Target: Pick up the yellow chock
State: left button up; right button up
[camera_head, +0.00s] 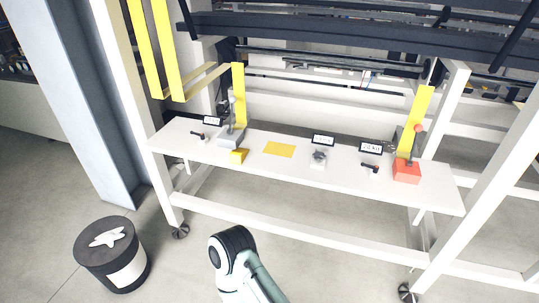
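The yellow chock (239,156) is a small block on the white shelf (335,178), at the shelf's front edge left of centre. It lies just in front of a grey block with an upright lever (231,137). A flat yellow patch (279,149) lies on the shelf to the right of the chock, apart from it. Part of one of my arms shows at the bottom centre, in front of the rack and well below the chock. Neither gripper shows in the view.
A red block with a red-knobbed lever (406,171) stands at the shelf's right end. Small dark signs (323,140) and small metal fittings (319,158) stand along the shelf. A dark round bin (110,252) stands on the floor at left. White rack posts (485,170) flank the shelf.

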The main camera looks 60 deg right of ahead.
aim_at(237, 156)
jog(key=z, duration=1.8)
jog(key=i+j+z, duration=0.15)
jog(key=i+j, duration=0.55)
